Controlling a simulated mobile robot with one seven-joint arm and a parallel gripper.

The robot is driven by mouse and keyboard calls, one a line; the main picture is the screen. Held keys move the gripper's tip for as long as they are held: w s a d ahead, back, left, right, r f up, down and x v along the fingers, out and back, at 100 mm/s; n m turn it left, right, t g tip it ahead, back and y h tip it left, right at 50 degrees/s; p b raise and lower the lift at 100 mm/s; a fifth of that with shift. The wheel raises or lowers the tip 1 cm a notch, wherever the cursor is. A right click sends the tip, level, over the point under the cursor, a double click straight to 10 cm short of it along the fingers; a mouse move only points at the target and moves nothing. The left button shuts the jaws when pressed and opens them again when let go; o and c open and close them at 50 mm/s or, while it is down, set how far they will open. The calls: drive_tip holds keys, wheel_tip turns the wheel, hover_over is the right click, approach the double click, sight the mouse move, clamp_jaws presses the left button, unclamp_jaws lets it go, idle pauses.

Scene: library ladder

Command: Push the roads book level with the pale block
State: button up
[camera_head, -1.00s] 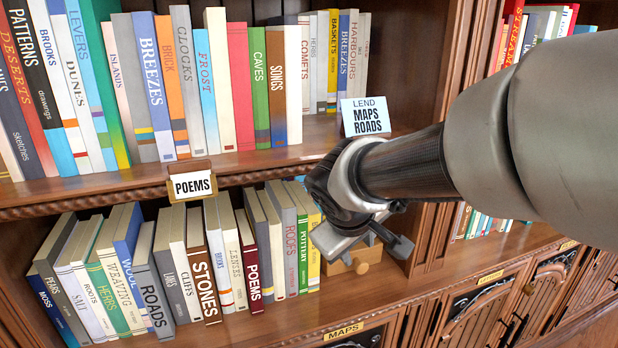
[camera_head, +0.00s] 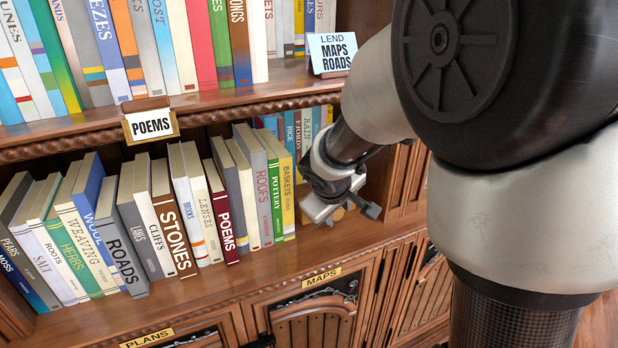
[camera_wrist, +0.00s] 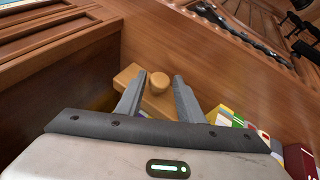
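The roads book (camera_head: 123,262) is grey with dark lettering and leans among the books of the lower shelf, left of the middle. Its foot seems to stand slightly forward of its neighbours. The pale block (camera_wrist: 128,76) is light wood with a round knob (camera_wrist: 159,82), seen in the wrist view; in the head view my gripper mostly hides it. My gripper (camera_head: 345,210) is at the right end of the lower shelf, well to the right of the roads book. Its two fingers are apart in the wrist view (camera_wrist: 157,88), with the knob between them in the picture and nothing visibly held.
Leaning books, such as Stones (camera_head: 173,235) and Poems (camera_head: 222,218), fill the row between the roads book and my gripper. The shelf board (camera_head: 225,278) is bare in front. A Poems label (camera_head: 150,124) and a lend card (camera_head: 332,54) stand on the upper shelf edge.

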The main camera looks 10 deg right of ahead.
drive_tip(key=shift+w+f, duration=0.1)
drive_tip(key=shift+f, duration=0.05)
clamp_jaws()
